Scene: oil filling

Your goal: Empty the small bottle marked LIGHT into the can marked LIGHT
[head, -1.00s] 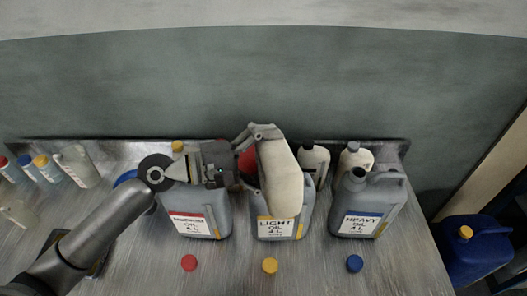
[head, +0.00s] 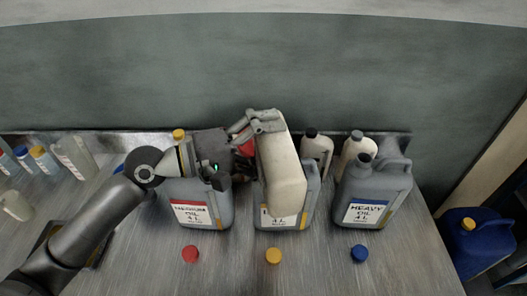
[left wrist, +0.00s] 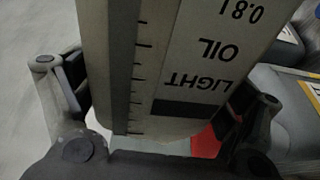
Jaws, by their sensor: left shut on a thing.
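The small bottle (head: 281,165) is beige and tilted steeply over the LIGHT can (head: 309,198). In the left wrist view its label (left wrist: 210,60) reads LIGHT OIL 0.8 l upside down. My left gripper (head: 262,132) is shut on this bottle; its fingers (left wrist: 155,105) show on both sides of it in the wrist view. The grey can stands upright in the middle of the bench; the bottle covers its mouth and most of its label. I cannot see whether oil is flowing. My right gripper is not in view.
The MEDIUM can (head: 198,205) stands left and the HEAVY can (head: 375,190) right. Two pale bottles (head: 316,152) (head: 357,153) stand behind. Red (head: 191,254), yellow (head: 273,256) and blue (head: 359,253) caps lie in front. A blue canister (head: 478,242) is at far right.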

